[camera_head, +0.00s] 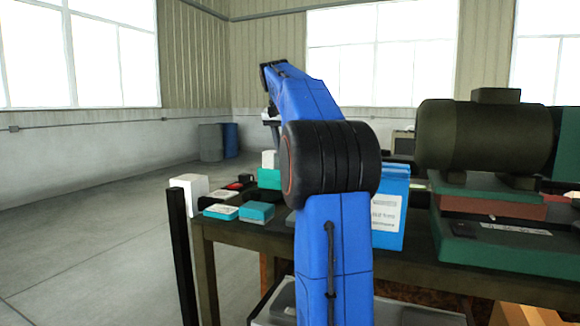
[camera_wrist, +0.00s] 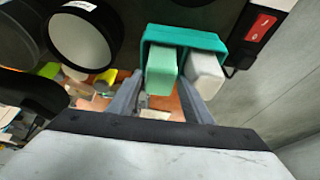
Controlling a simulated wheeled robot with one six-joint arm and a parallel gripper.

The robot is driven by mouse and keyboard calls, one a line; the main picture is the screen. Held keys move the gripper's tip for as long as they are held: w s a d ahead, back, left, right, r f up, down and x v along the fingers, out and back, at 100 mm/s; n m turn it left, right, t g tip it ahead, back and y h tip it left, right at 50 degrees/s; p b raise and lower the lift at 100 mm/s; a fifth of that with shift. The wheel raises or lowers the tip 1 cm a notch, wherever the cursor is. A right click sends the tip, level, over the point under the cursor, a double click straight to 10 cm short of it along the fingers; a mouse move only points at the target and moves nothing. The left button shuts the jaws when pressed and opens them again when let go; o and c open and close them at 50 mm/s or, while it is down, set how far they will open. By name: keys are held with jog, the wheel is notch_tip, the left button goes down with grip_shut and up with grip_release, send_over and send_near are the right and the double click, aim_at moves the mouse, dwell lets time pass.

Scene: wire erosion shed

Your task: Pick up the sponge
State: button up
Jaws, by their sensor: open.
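In the wrist view, a pale green block (camera_wrist: 160,72), which looks like the sponge, stands in a teal holder (camera_wrist: 185,35) beside a white block (camera_wrist: 205,73). My gripper (camera_wrist: 160,82) is open, with its two grey fingers pointing toward the holder. The pale green block shows between the fingertips, and the white block shows just right of the right finger. I cannot tell whether the fingers touch either block. In the head view, the teal holder (camera_head: 269,179) stands on the bench with the white block (camera_head: 269,158) rising from it; my arm hides much of this area.
The dark workbench (camera_head: 230,233) also holds teal boxes (camera_head: 257,212), a blue box (camera_head: 388,215) and a large dark green machine (camera_head: 485,138). The wrist view shows a red switch (camera_wrist: 262,25) and a round white-faced object (camera_wrist: 80,42) near the holder. Open floor lies left.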

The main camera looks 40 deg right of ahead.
jog(key=shift+x, duration=1.2)
jog(key=c, duration=0.8)
jog(key=shift+r, duration=0.1)
notch_tip(320, 180, up, 10)
jog(key=shift+f, duration=0.1)
jog(key=o, duration=0.3)
jog(key=shift+c, duration=1.1)
jog(key=shift+a, duration=0.1)
